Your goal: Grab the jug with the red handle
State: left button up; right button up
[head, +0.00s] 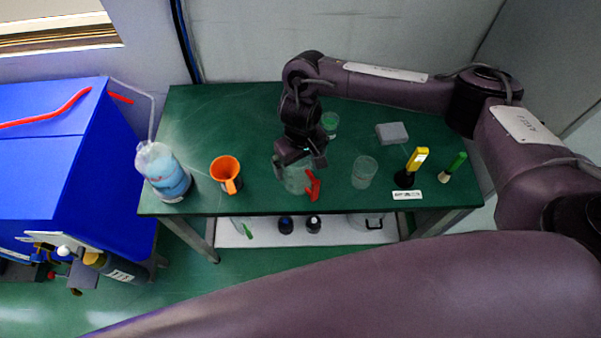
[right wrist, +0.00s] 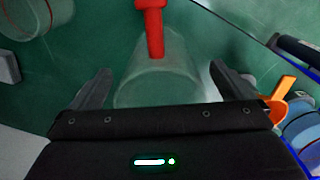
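The jug is a clear vessel (head: 294,180) with a red handle (head: 313,186), standing on the green table (head: 190,115) in the head view. In the right wrist view the clear jug body (right wrist: 160,82) lies between my fingers, with its red handle (right wrist: 152,28) pointing away from the gripper. My right gripper (head: 301,160) is above and at the far side of the jug. In the right wrist view the right gripper (right wrist: 160,88) is open, with a gap between each finger and the jug. My left gripper is not in view.
An orange jug (head: 226,172) and a blue-liquid bottle (head: 162,172) stand to the left. A clear beaker (head: 364,172), a yellow-handled tool (head: 416,160), a green-handled tool (head: 455,163) and a grey block (head: 392,133) are to the right. A green-topped glass (head: 330,122) stands behind.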

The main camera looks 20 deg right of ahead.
jog(key=c, duration=1.3)
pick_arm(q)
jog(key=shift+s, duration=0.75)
pick_arm(e)
jog(key=shift+c, duration=0.2)
jog(key=shift+r, duration=0.1)
